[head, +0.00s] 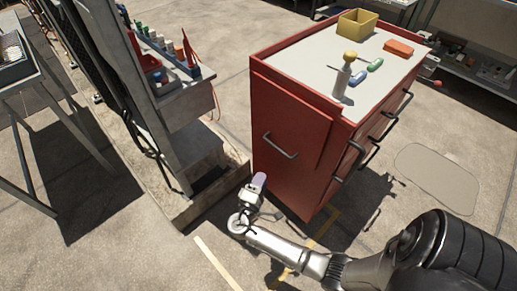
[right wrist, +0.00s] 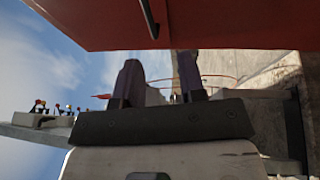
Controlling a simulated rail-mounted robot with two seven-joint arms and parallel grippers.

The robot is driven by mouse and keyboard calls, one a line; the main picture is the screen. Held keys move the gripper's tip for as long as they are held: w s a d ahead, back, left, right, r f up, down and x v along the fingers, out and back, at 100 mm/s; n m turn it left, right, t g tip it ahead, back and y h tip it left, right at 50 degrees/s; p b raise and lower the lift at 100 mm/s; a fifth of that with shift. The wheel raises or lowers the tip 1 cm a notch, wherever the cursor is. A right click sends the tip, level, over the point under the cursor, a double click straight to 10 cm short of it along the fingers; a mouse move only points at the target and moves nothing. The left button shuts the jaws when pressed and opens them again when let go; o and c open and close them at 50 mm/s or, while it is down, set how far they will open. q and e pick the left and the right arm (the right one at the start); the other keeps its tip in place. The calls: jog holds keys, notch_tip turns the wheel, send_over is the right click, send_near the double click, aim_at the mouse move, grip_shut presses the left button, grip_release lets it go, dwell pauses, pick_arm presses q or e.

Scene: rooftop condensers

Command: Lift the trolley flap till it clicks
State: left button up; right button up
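The red trolley (head: 300,190) stands in the middle of the head view. Its near left side carries a red panel with a grey bar handle (head: 280,146); this panel seems to be the flap, hanging down upright, though its edges are hard to make out. My right gripper (head: 259,181) is low beside this panel, below the handle. In the right wrist view, the two dark fingers (right wrist: 160,82) stand apart with nothing between them. The red panel (right wrist: 95,22) and a dark bar (right wrist: 149,18) show above them, apart from the fingers. My left gripper is not in view.
On the trolley top (head: 310,68) are a yellow bin (head: 356,23), a yellow-capped bottle (head: 342,75), an orange box (head: 398,47) and small coloured items. A grey rack (head: 165,90) with bottles stands close on the left. Open floor lies to the right (head: 440,170).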

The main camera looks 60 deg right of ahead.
aim_at(275, 146)
jog(key=b+x, duration=0.1)
jog(key=x, duration=0.3)
jog(key=r+b+x, duration=0.1)
jog(key=x, duration=0.4)
jog(key=b+x, duration=0.2)
jog(key=x, duration=0.3)
jog(key=shift+w+a+r, duration=0.1)
jog(key=shift+a+r, duration=0.1)
jog(key=shift+r, duration=0.15)
jog(key=shift+d, duration=0.1)
jog(key=shift+h, duration=0.3)
jog(key=c, duration=0.6)
grip_shut()
